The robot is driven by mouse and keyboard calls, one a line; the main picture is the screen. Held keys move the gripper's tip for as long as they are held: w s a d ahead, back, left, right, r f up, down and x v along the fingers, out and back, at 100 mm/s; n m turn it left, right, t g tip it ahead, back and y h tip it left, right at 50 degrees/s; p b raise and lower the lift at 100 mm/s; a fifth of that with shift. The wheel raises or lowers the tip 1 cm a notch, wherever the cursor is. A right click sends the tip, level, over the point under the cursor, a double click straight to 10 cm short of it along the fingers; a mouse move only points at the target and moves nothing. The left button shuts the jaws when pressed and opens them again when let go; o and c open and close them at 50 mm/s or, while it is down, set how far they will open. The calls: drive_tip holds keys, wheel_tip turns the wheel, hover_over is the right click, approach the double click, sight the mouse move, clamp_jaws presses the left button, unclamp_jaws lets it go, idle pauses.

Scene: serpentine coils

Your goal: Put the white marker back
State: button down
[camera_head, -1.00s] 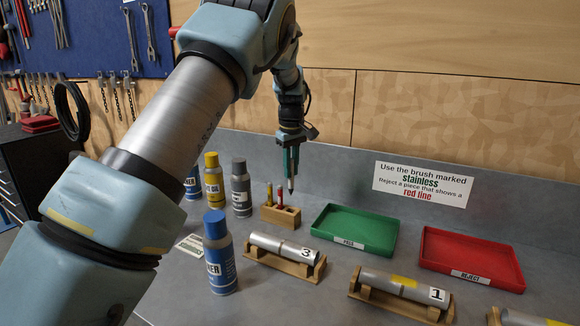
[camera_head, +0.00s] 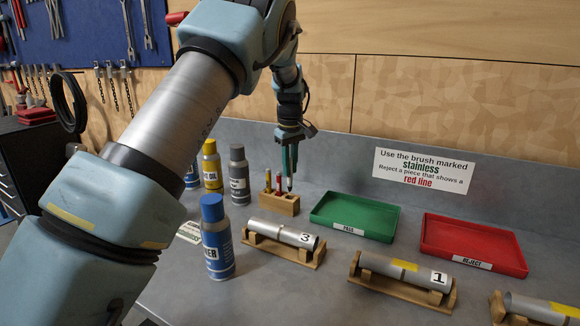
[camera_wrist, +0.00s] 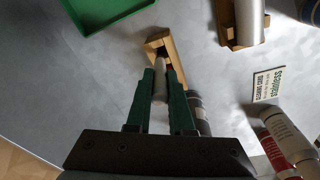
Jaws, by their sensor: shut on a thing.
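My gripper (camera_head: 289,172) points straight down over the wooden marker block (camera_head: 279,205) and is shut on the white marker (camera_head: 289,184). The marker is upright, with its lower end at the right side of the block's top; I cannot tell how far it is inside a hole. A yellow marker and a red marker stand in the block to its left. In the wrist view the white marker (camera_wrist: 159,75) shows between the green fingers (camera_wrist: 160,88), lined up with the wooden block (camera_wrist: 151,46).
A yellow can (camera_head: 212,168), a grey can (camera_head: 239,178) and a blue can (camera_head: 217,240) stand left of the block. The green tray (camera_head: 353,238) and red tray (camera_head: 473,265) are right. Cylinder 3 (camera_head: 283,233) rests on a wooden cradle in front.

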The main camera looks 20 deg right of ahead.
sight(290, 186)
drive_tip(key=shift+f, duration=0.3)
drive_tip(key=shift+f+b, duration=1.15)
drive_tip(key=shift+f, duration=1.25)
drive_tip(key=c, duration=0.7)
unclamp_jaws()
